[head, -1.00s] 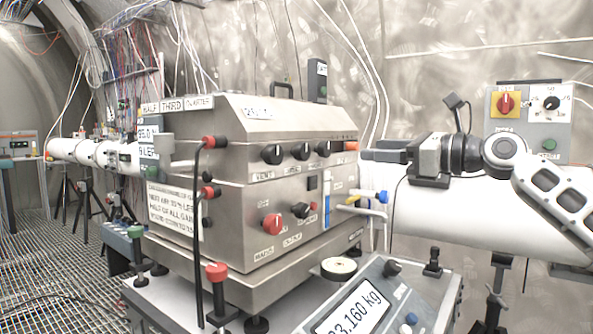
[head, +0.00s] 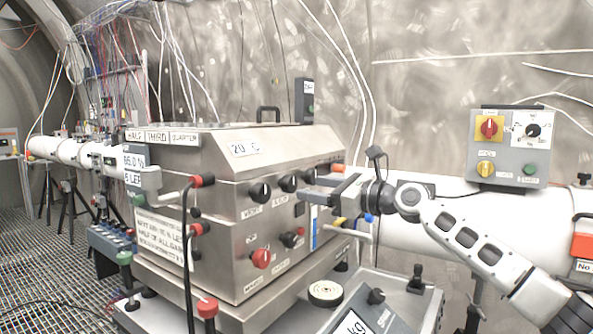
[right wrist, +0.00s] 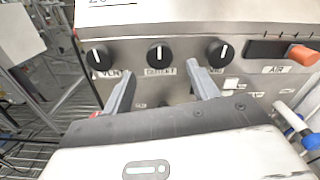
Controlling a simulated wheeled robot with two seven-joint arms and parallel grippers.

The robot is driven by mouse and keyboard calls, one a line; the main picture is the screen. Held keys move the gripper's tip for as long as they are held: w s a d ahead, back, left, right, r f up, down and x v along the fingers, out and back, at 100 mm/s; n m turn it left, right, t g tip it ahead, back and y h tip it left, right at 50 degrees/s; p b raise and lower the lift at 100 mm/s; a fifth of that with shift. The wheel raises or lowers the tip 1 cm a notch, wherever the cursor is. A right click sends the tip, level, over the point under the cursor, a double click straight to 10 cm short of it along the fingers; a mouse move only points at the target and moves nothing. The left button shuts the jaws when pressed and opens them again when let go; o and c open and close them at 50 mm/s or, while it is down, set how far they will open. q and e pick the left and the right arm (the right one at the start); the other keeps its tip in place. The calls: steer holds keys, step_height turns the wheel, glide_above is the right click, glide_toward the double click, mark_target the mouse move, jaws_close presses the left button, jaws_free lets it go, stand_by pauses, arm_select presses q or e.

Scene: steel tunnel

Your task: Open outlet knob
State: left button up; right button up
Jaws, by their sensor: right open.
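A row of black knobs with white pointer marks runs along the upper front of the steel box (head: 235,215). In the right wrist view these are a left knob (right wrist: 97,56), a middle knob (right wrist: 158,53) and a right knob (right wrist: 220,53). Their labels are too blurred to tell which is the outlet. The middle knob's mark points about straight up. My right gripper (head: 312,187) is open in front of the box. In the right wrist view its fingertips (right wrist: 160,68) lie either side of the middle knob's line, apparently empty; contact cannot be told. My left gripper is not in view.
A red knob (head: 261,258) and a dark knob (head: 290,239) sit lower on the box. An orange-ended handle (right wrist: 303,56) is right of the knob row. Blue-ended valve handles (right wrist: 296,134) stick out at the lower right. A scale (head: 365,318) stands in front.

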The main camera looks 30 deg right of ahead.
mark_target(293, 184)
steer(key=p+x, duration=0.1)
steer(key=x, duration=0.4)
steer(key=shift+w+a, duration=0.15)
steer(key=shift+w, duration=0.2)
steer(key=c, duration=1)
